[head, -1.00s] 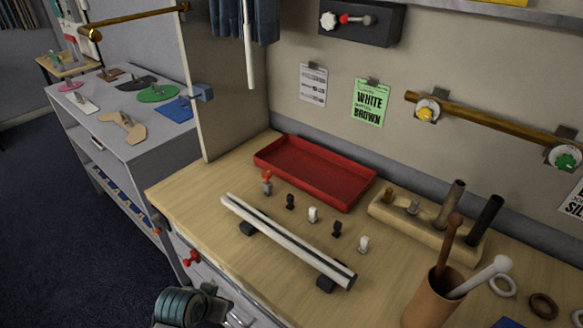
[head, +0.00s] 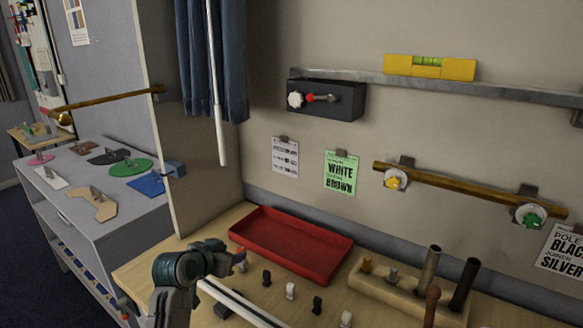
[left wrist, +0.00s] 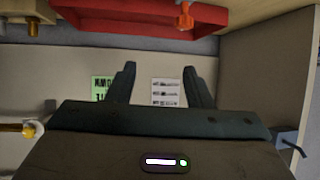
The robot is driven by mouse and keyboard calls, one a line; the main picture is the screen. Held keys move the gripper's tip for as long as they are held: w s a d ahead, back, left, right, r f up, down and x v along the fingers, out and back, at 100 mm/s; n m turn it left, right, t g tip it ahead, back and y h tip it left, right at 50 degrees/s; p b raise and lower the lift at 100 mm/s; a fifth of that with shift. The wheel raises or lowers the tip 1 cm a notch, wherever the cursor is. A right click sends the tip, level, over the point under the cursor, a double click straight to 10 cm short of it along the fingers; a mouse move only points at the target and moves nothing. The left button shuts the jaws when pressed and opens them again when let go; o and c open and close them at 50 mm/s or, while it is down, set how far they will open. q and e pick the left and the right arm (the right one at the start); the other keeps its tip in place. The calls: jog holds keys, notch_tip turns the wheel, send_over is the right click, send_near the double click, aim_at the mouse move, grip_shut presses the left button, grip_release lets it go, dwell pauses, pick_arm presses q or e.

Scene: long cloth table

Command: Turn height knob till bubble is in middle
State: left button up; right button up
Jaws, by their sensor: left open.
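A yellow spirit level (head: 400,66) with a green vial (head: 428,61) rests on a grey rail (head: 500,91) on the wall. The bubble is too small to place. Which is the height knob is not marked legibly. My left gripper (head: 236,256) is over the table by the red tray, well below the box. Its fingers are apart and empty in the left wrist view (left wrist: 160,82). My right gripper is out of view.
A red tray (head: 240,236), a wooden block (head: 400,292) with upright rods, and several small pegs stand on the table. A brass rail (head: 455,188) with a yellow and a green knob crosses the wall below. A curtain and white rod (head: 217,110) hang left of the box.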

pick_arm(q)
jog(key=w+d+r+m+t+h, duration=0.1)
jog(key=w+d+r, duration=0.3)
jog(key=r, duration=0.5)
jog(key=w+d+r+m+t+h, duration=0.1)
jog(key=w+d+r+h, duration=0.1)
jog(key=w+r, duration=0.55)
jog(key=m+t+h, duration=0.2)
send_near(294, 100)
jog(key=p+x, duration=0.4)
jog(key=x, duration=0.3)
jog(key=shift+w+d+r, duration=0.1)
jog(key=shift+w+d, duration=0.05)
jog(key=shift+w, duration=0.05)
jog(key=shift+w+d+p, duration=0.35)
jog(key=shift+w+p, duration=0.15)
jog(key=shift+w, duration=0.05)
jog(key=c, duration=0.7)
